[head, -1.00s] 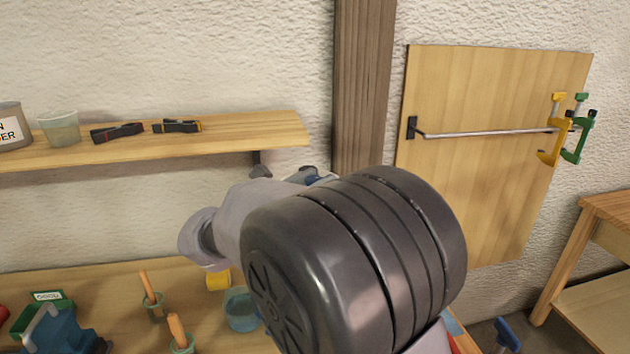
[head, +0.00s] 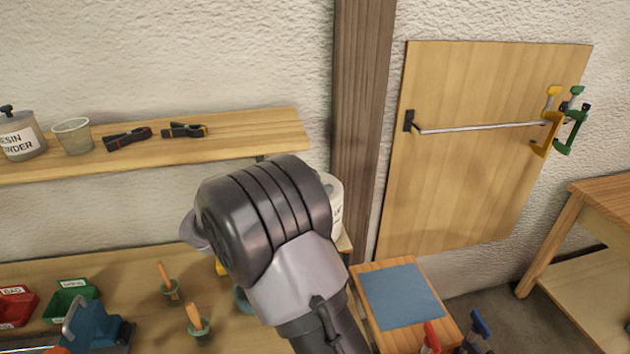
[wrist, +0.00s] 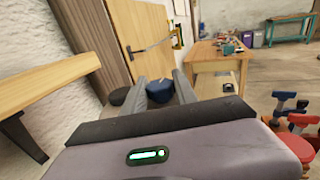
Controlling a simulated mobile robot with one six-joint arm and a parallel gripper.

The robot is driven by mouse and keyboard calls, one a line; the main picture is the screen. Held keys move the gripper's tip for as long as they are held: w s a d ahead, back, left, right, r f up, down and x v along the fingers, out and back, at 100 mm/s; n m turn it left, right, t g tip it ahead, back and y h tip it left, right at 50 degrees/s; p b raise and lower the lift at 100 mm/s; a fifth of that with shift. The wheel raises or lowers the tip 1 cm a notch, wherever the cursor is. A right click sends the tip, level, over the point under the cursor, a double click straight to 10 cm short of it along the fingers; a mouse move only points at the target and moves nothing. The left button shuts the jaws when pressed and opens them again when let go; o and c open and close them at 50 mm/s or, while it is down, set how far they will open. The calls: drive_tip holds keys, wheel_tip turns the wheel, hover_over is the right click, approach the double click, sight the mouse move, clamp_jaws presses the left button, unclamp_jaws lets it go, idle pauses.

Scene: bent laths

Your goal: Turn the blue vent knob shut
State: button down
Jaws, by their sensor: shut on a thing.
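The blue vent knob (wrist: 160,90) shows in the wrist view, between the two fingers of my gripper (wrist: 160,94). The fingers are shut on it, one on each side. In the head view my own arm hides the knob and the gripper. A white canister (head: 335,205) with dark lettering shows partly behind my arm in the head view. I cannot see how the knob sits on it or how far it is turned.
A wall shelf (head: 240,135) with a tin (head: 20,138), a cup (head: 73,136) and black clamps is at left. The bench (head: 130,285) below holds bins and brush pots. A wooden post (head: 362,100) stands behind. A stool with a blue mat (head: 403,296) is at right.

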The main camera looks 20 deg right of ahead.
drive_tip(key=c, duration=1)
unclamp_jaws()
drive_tip(key=shift+o, duration=0.2)
drive_tip(key=shift+a, duration=0.1)
drive_tip(key=s+a+p, duration=0.3)
drive_tip(key=a+p, duration=0.1)
drive_tip(key=a, duration=1.3)
